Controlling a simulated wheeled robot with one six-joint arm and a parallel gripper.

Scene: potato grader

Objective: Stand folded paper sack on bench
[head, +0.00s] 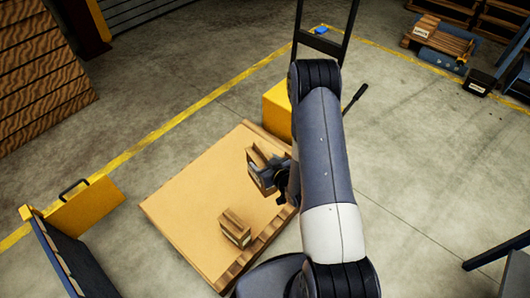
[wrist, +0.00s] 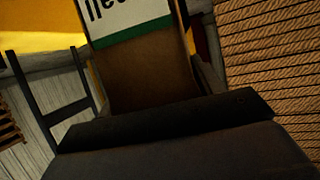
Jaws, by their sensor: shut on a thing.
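A brown folded paper sack (head: 257,163) is between the jaws of my gripper (head: 276,178), over the right part of the tan bench top (head: 185,200). In the wrist view the sack (wrist: 150,75) fills the upper middle and shows a white label with dark lettering and a green stripe. The dark gripper (wrist: 165,122) crosses its lower part. I cannot tell whether its base touches the bench. A second brown sack-like pack (head: 235,228) with a pale label stands on the bench near its front edge. My arm hides part of the bench's right side.
A yellow box (head: 277,110) and a dark upright frame (head: 325,40) stand behind the bench. A yellow panel with a black handle (head: 85,207) is at the left. Stacked timber (head: 40,75) is at the far left. The bench's left half is clear.

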